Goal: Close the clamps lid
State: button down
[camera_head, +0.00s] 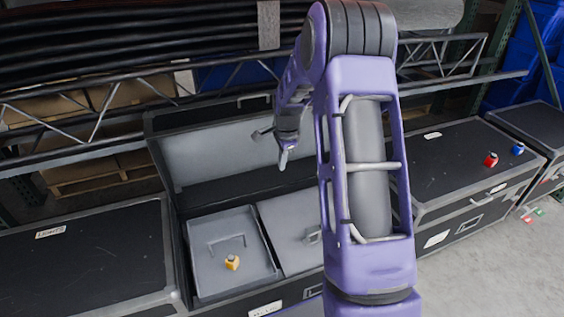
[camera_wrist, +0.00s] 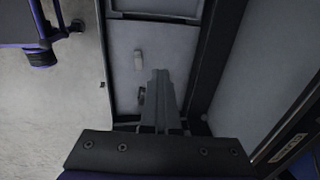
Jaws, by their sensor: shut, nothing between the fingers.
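A black case (camera_head: 181,256) stands open in the middle of the head view, its large grey-lined lid (camera_head: 215,150) raised at the back. Inside are two grey inner panels. The right panel (camera_head: 285,225) is partly hidden by my arm. My gripper (camera_head: 284,160) is shut and empty, in front of the raised lid and above the case. In the wrist view my gripper (camera_wrist: 160,75) points over a grey panel (camera_wrist: 125,75). I cannot read which case is labelled clamps.
A closed black case (camera_head: 80,265) with a label stands at left. A metal truss (camera_head: 70,115) runs behind. Open floor (camera_head: 500,260) lies at lower right.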

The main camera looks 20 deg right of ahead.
jog(key=c, duration=0.9)
grip_release()
jog(key=p+v, duration=0.1)
jog(key=v, duration=1.6)
jog(key=shift+r, duration=0.25)
jog(key=shift+c, duration=0.2)
